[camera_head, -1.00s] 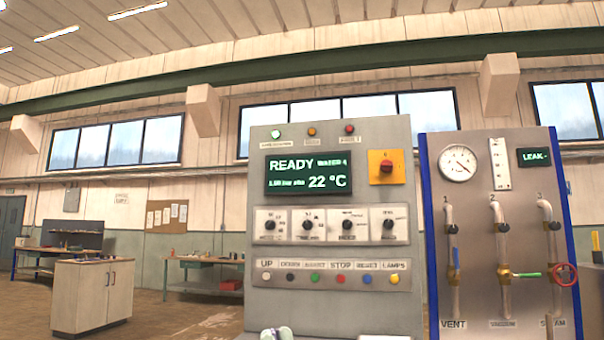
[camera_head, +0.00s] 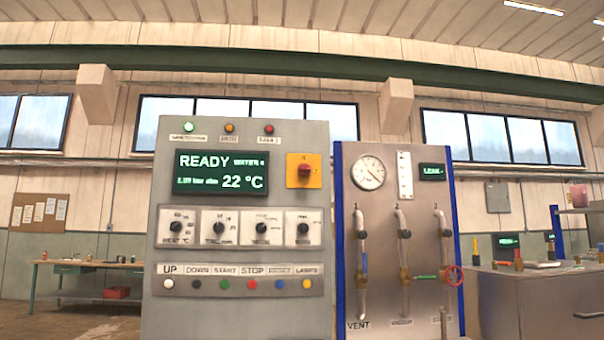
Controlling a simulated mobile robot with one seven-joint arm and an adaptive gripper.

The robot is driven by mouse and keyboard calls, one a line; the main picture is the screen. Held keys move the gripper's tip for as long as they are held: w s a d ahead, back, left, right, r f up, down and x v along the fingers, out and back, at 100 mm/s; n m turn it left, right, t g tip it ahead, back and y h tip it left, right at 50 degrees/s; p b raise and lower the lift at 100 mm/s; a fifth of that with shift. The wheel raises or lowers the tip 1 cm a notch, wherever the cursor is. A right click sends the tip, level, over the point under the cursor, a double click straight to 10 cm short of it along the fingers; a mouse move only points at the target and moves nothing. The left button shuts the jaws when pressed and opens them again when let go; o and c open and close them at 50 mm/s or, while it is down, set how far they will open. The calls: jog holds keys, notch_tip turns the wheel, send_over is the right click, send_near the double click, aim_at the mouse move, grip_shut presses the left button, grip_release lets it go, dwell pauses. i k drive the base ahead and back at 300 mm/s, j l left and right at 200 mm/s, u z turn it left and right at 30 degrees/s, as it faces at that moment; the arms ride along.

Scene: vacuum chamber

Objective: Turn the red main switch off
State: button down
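The red main switch (camera_head: 305,170) is a small red knob on a square yellow plate (camera_head: 293,180). It sits at the upper right of the grey control panel (camera_head: 240,136), right of the green-lit display (camera_head: 221,172) reading READY and 22 °C. A few tiny dark marks are on the yellow plate, too small to read surely. I cannot tell which way the knob points. Nothing covers the switch. My gripper is not in view.
Below the display are several dials (camera_head: 233,228) and a row of coloured buttons (camera_head: 223,284). A blue-edged valve panel (camera_head: 385,200) with gauge and pipes stands right of it. A grey cabinet (camera_head: 530,300) is at the far right, a workbench (camera_head: 85,267) behind left.

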aim_at(304, 170)
jog(key=i+u, duration=0.4)
jog(key=i, duration=0.65)
